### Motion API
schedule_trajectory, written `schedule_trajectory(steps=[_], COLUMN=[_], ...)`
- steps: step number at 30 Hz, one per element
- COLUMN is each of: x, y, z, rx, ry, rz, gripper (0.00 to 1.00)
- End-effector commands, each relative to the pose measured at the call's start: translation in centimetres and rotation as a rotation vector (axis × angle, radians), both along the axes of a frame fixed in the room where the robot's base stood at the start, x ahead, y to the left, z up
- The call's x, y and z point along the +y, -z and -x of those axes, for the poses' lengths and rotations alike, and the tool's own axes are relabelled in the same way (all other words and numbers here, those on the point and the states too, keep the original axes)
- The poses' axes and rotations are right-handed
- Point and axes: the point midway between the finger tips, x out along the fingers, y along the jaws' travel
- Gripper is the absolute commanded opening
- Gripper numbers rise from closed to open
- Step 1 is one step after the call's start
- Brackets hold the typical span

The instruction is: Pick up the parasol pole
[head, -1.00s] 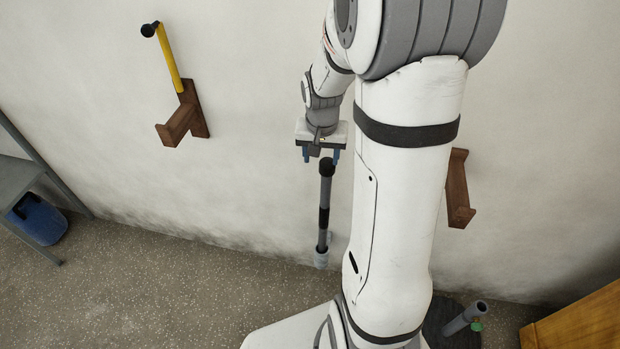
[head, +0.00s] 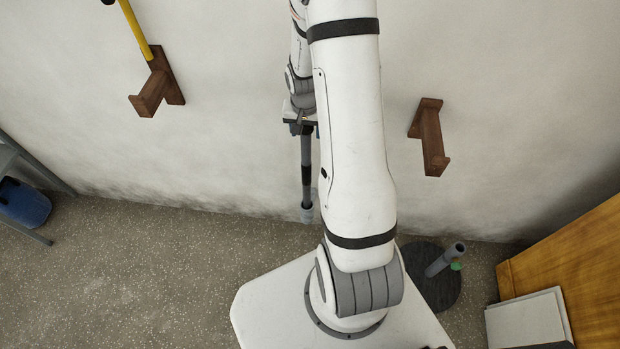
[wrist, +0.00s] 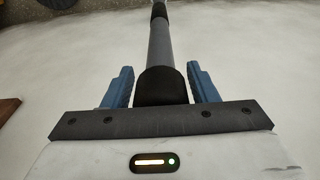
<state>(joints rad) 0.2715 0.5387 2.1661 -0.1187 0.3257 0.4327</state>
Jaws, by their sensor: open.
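The parasol pole (head: 307,155) is a grey tube with dark bands and a paler lower end. It hangs upright in front of the white wall, below my gripper (head: 303,129) in the head view. In the wrist view the pole (wrist: 162,45) runs away from the camera, and its thick black end (wrist: 161,86) lies between the two blue fingers of my gripper (wrist: 162,87). The fingers are open, with a gap on each side of the black end. My own arm hides part of the area right of the pole in the head view.
Wooden wall brackets stand left (head: 157,85) and right (head: 430,138) of my arm; a yellow handle (head: 136,30) rises by the left one. A dark round base with a grey tube (head: 446,259) is on the floor at right, near a wooden cabinet (head: 570,270). A blue bin (head: 24,203) is far left.

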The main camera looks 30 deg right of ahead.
Motion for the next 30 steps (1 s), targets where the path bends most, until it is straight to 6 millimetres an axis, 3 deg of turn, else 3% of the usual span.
schedule_trajectory(steps=[8,27,30], x=[-0.01,0.03,0.03], y=[0.23,0.21,0.21], z=[-0.07,-0.06,-0.06], rx=[-0.002,-0.001,-0.001], ry=[0.000,-0.001,-0.001], rz=[0.000,0.000,0.000], gripper=[0.53,0.01,0.00])
